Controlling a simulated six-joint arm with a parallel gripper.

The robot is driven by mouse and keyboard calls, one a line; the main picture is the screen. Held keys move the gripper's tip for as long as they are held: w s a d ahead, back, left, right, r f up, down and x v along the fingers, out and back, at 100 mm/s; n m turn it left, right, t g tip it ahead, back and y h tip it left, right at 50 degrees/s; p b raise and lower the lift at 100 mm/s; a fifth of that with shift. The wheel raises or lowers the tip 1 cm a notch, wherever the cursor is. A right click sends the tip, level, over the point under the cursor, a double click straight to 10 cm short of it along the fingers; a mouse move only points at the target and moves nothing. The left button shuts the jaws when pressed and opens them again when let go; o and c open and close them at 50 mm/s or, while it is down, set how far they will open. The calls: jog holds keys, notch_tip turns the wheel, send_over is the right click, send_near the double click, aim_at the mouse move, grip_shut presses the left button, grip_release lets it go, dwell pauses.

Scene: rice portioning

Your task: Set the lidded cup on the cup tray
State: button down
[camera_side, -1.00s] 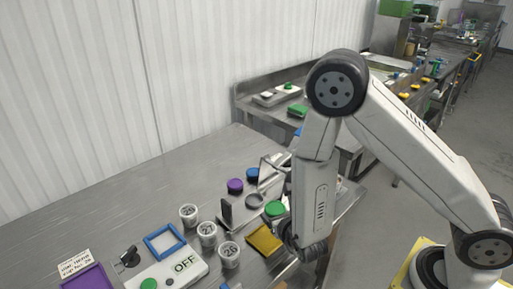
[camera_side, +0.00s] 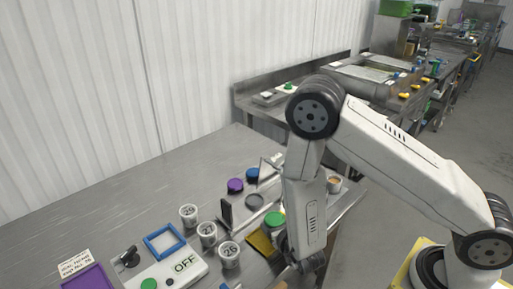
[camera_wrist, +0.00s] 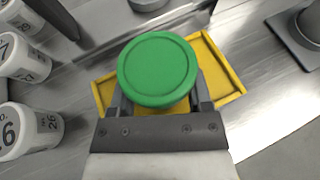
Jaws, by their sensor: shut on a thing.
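My gripper (camera_wrist: 162,98) is shut on the green-lidded cup, with one finger on each side below its round green lid (camera_wrist: 158,68). The lid also shows in the side view (camera_side: 275,218); the cup body is hidden beneath it. The yellow tray (camera_wrist: 232,82) lies under the cup in the wrist view, with its rim showing on both sides. It also shows in the side view (camera_side: 259,243), partly behind my gripper. I cannot tell whether the cup touches the tray.
Several numbered white cups (camera_side: 207,233) stand left of the tray. A metal lid rack (camera_side: 228,215) with a purple lid (camera_side: 235,186) and a blue lid (camera_side: 252,175) stands just behind.

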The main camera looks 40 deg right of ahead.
jog(key=shift+f, duration=0.15)
grip_release()
jog(key=shift+s+r, duration=0.1)
jog(key=shift+r, duration=0.15)
jog(key=shift+v, duration=5.85)
jog(key=shift+a+f, duration=0.1)
